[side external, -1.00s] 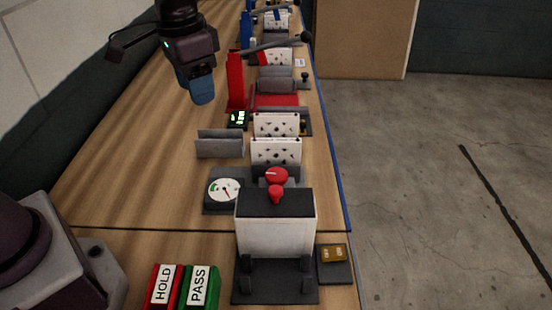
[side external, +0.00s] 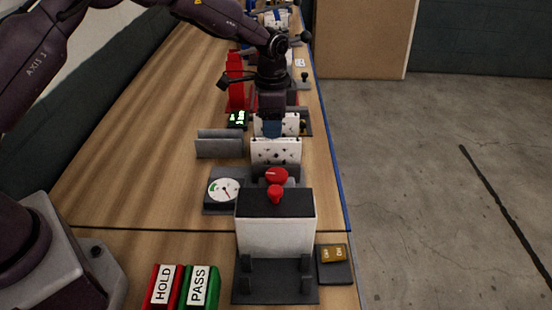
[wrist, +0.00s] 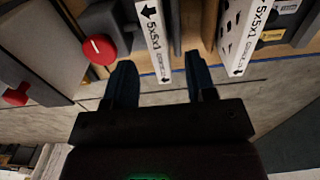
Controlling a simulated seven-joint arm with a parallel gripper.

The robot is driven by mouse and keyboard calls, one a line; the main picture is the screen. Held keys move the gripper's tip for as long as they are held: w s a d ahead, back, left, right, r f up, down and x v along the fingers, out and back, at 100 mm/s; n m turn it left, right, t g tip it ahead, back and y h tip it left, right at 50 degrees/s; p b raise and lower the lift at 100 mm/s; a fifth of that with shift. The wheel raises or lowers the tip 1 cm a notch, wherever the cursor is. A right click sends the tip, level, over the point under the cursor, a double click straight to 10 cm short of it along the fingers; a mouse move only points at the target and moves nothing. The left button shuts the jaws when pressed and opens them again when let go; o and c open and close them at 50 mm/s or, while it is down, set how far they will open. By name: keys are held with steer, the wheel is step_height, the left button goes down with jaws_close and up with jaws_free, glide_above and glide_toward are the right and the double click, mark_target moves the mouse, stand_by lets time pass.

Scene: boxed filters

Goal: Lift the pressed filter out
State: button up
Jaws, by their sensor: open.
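Two white filters with dark dots stand upright one behind the other on the bench. The nearer filter (side external: 275,152) shows clearly in the side view. The farther filter (side external: 291,122) is partly hidden behind my gripper (side external: 270,134). In the wrist view one filter edge (wrist: 156,40), marked 5x5x1 with an arrow, lies in line with the gap between the two dark blue fingers of my gripper (wrist: 158,62). The other filter (wrist: 237,38) is to the right of the fingers. My gripper is open and empty; I cannot tell how far it is above the filter or which filter was pressed.
A grey box with a red knob (side external: 276,192) stands nearest. A dial gauge (side external: 224,189) and a grey holder (side external: 219,143) sit left of the filters. HOLD (side external: 164,287) and PASS (side external: 200,287) blocks are at the front left. The bench's blue edge runs close on the right.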

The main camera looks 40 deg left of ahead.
mark_target(276, 149)
steer(key=f, duration=0.7)
steer(key=shift+w+d+f, duration=0.15)
steer(key=shift+d+f, duration=0.1)
steer(key=shift+d, duration=0.15)
steer(key=shift+c, duration=0.5)
jaws_close()
